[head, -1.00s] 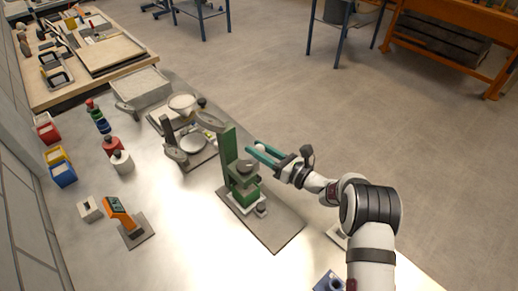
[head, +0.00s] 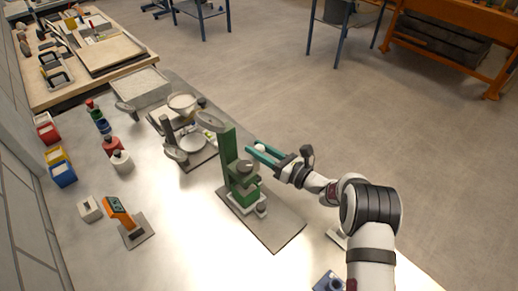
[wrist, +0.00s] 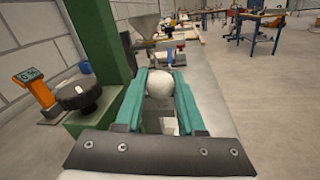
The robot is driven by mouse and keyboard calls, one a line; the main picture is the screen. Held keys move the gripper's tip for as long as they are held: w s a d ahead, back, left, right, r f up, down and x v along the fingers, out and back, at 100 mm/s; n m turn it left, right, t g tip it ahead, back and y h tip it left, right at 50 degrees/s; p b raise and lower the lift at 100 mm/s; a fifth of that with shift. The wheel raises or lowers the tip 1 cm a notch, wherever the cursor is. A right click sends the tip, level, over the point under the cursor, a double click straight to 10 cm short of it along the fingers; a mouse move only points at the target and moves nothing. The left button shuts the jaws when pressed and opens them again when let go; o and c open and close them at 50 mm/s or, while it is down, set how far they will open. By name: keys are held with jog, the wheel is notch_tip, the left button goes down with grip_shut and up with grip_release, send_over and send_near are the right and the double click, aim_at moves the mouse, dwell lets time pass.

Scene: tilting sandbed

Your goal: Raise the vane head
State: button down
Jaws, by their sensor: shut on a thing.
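The vane apparatus has a tall green column (head: 228,150) on a grey base plate (head: 277,232). A dark grey round knob (head: 245,167) sits on its green lower body, and it also shows as a black ribbed knob (wrist: 78,95) in the wrist view. My gripper (head: 261,151) is to the right of the column, shut on a pale round ball knob (wrist: 160,85) between its teal fingers. How the ball joins the apparatus is hidden. I cannot tell for certain which part is the vane head.
A small grey cup (head: 261,209) stands at the apparatus foot. An orange meter (head: 119,211) is to the left, with white and red bottles (head: 121,161) beyond it. A funnel device (head: 182,102) stands behind the column. Open floor lies to the right.

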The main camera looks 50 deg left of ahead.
notch_tip(320, 180, up, 7)
dwell(0.6)
jog(key=shift+w, duration=0.1)
jog(key=c, duration=0.6)
grip_release()
jog(key=shift+o, duration=0.4)
jog(key=shift+d+f, duration=0.1)
jog(key=shift+d, duration=0.05)
jog(key=w+d, duration=0.2)
jog(key=d, duration=1.3)
jog(key=shift+w+d, duration=0.15)
